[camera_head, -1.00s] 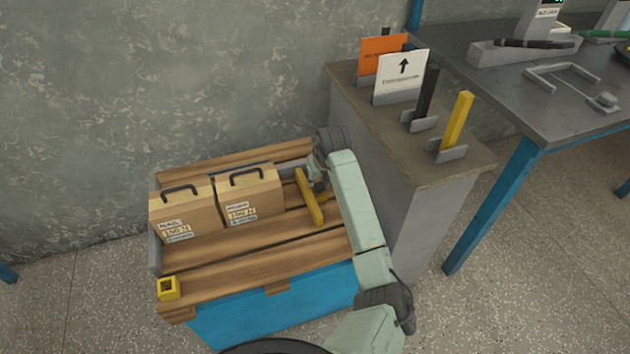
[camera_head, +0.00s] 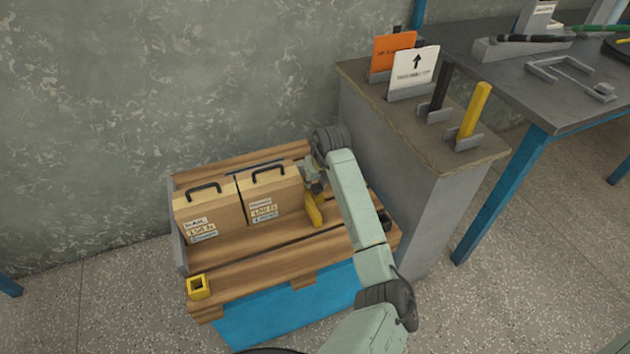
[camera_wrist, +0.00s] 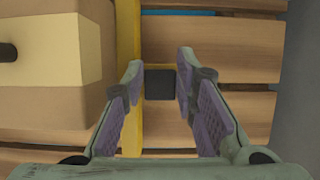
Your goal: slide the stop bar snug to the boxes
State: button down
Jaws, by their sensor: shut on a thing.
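Two cardboard boxes with black handles, the left box (camera_head: 210,213) and the right box (camera_head: 285,192), stand side by side on the slatted wooden deck (camera_head: 270,262). The yellow stop bar (camera_head: 314,210) lies just right of the right box. In the wrist view the bar (camera_wrist: 128,45) runs along the side of the box (camera_wrist: 55,60), with little or no gap; I cannot tell if they touch. My gripper (camera_wrist: 160,85) is closed around a dark square block beside the bar, which looks like its handle. In the head view my arm partly hides this grip (camera_head: 316,185).
A grey plate (camera_head: 175,240) stands at the deck's left end. A yellow square piece (camera_head: 198,286) sits at the front left corner. A grey cabinet (camera_head: 440,200) with signs and upright bars stands close on the right. Bare slats lie right of the bar.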

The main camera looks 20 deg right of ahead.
jog(key=shift+a, duration=0.15)
jog(key=c, duration=1.3)
grip_release()
